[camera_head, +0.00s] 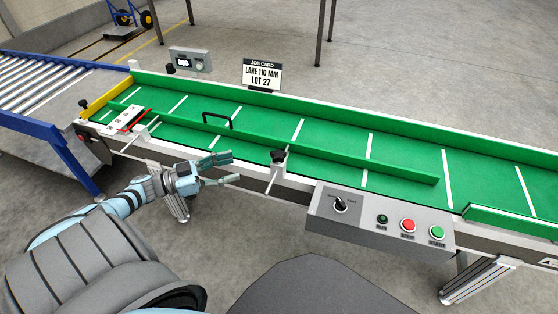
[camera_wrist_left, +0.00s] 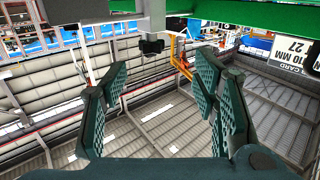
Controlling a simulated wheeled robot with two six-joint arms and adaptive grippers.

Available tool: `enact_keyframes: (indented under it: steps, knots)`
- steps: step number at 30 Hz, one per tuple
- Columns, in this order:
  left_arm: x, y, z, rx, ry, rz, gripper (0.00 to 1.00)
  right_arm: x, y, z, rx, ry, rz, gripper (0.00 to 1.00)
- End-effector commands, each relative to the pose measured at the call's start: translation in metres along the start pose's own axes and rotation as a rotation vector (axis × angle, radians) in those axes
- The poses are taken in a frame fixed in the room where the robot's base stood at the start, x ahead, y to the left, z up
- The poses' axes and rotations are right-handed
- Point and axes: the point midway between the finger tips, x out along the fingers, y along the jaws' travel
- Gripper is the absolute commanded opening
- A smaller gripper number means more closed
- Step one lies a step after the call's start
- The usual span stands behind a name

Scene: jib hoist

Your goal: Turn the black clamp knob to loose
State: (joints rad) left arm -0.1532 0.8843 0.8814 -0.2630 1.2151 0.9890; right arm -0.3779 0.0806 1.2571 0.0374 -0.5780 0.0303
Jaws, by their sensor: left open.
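The black clamp knob (camera_head: 278,156) sits on top of a small white clamp block at the near edge of the green conveyor (camera_head: 330,135). In the left wrist view, a dark knob (camera_wrist_left: 152,46) shows beyond the fingertips, under a pale post. My left gripper (camera_head: 235,166) is open and empty, to the left of the knob and apart from it, its fingers pointing right towards it. In the left wrist view its fingers (camera_wrist_left: 160,77) are spread with nothing between them. My right gripper is not in view.
A grey control box (camera_head: 380,222) with a switch and buttons stands right of the knob. A green guide rail (camera_head: 330,158) with a black handle (camera_head: 217,117) runs along the belt. A job card (camera_head: 262,75) stands behind. A roller conveyor (camera_head: 40,85) joins at left.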

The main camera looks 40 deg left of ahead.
Motion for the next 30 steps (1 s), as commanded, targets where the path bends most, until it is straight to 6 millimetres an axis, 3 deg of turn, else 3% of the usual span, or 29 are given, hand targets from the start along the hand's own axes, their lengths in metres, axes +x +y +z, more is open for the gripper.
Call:
enact_keyframes:
  steps: [1, 5, 15, 18, 24, 30]
  knots:
    - [0.002, 0.003, -0.001, 0.000, 0.010, 0.040, 0.54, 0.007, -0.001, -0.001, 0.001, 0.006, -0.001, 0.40]
    - [0.016, 0.007, -0.011, -0.006, 0.020, 0.070, 0.54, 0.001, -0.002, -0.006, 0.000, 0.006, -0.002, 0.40]
    - [0.107, 0.012, -0.012, -0.004, 0.022, 0.064, 0.54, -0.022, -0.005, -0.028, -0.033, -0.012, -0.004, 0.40]
    - [0.126, 0.013, -0.012, -0.004, 0.020, 0.063, 0.54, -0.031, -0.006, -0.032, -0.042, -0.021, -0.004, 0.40]
    - [0.144, 0.014, -0.014, -0.005, 0.018, 0.061, 0.54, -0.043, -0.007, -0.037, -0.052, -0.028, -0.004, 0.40]
    - [0.145, 0.014, -0.014, -0.005, 0.017, 0.061, 0.54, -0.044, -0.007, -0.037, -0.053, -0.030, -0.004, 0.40]
